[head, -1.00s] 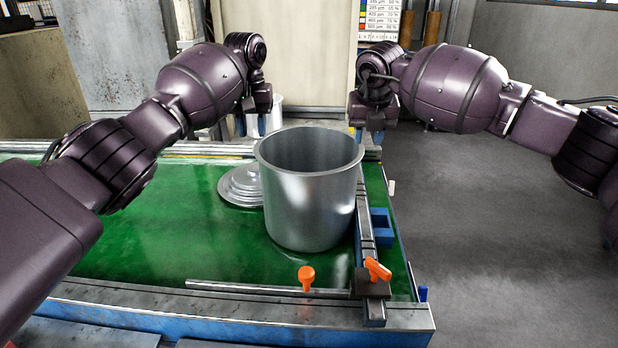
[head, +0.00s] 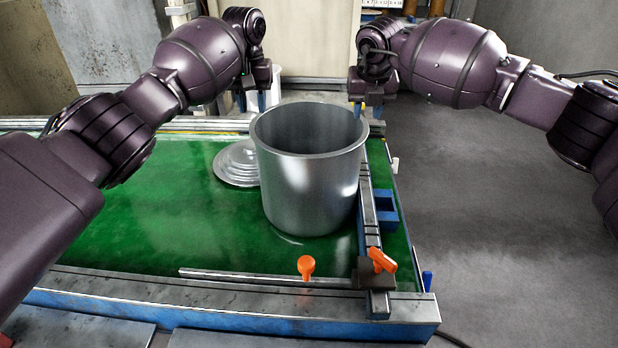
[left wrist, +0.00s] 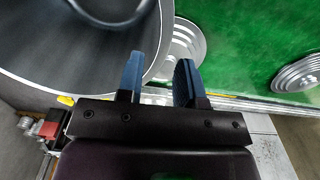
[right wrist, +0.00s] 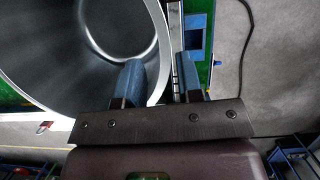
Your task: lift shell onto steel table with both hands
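The shell, a wide, open steel pot (head: 308,185), stands upright on the green work surface (head: 170,215), near its right end. My left gripper (head: 252,101) is at the pot's far left rim. In the left wrist view its two fingers (left wrist: 160,80) are apart, one over the pot's mouth and one outside the rim. My right gripper (head: 360,108) is at the far right rim. In the right wrist view its fingers (right wrist: 158,82) are also apart, one over the mouth and one outside. I cannot tell which surface is the steel table.
A stepped round metal lid (head: 237,163) lies left of the pot. A metal rail (head: 372,215) with an orange-handled clamp (head: 382,260) runs close along the pot's right side. A second orange knob (head: 306,267) stands in front. Grey floor (head: 490,220) is open on the right.

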